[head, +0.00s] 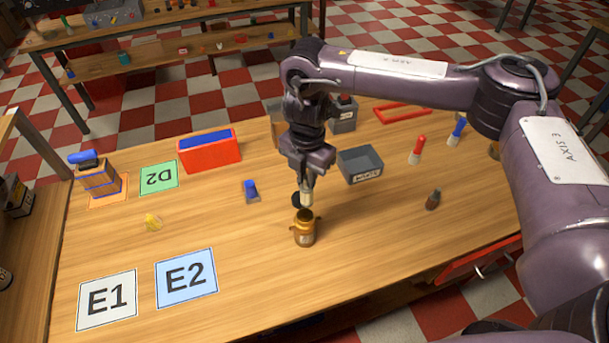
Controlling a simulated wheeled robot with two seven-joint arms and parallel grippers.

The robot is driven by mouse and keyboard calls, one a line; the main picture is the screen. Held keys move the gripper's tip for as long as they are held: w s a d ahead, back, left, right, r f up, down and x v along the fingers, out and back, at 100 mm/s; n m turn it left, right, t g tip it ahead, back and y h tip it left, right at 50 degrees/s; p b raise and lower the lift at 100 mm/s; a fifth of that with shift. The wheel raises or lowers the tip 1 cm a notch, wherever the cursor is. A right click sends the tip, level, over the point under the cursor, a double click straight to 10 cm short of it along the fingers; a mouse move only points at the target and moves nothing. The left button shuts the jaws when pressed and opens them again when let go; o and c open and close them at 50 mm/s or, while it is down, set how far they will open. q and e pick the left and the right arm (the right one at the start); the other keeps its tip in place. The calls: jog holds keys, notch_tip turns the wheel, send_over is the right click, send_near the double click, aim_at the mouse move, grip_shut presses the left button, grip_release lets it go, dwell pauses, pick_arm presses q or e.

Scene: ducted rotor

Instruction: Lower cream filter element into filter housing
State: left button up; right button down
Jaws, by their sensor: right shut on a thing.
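The cream filter element (308,197) is a small pale cylinder held upright in my right gripper (307,183). The gripper comes down from above and is shut on it. The filter housing (304,234) is a brass-coloured, jar-like body standing upright on the table. My left gripper is not in view.
On the wooden table (240,260) are a red bin (210,150), a grey bin (361,165), a blue-topped piece (251,190), a dark bottle (433,200) and brushes (418,150). Mats E1 (92,315) and E2 (199,291) lie at the front left. The table around the housing is clear.

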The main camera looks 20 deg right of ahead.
aim_at(305, 187)
jog(key=shift+a, duration=0.15)
jog(key=shift+a+f, duration=0.2)
jog(key=shift+f, duration=0.4)
notch_tip(305, 187, down, 2)
jog(key=shift+d+f+b, duration=0.15)
jog(key=shift+f+b, duration=0.05)
jog(key=shift+b, duration=0.75)
jog(key=shift+f+b, duration=0.3)
jog(key=shift+f, duration=0.2)
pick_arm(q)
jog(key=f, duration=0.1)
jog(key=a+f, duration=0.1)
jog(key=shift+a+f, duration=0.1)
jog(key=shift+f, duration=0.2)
pick_arm(e)
jog(key=shift+f, duration=0.1)
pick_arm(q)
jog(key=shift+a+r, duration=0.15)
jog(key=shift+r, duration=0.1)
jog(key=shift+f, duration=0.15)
pick_arm(e)
jog(key=shift+f, duration=0.2)
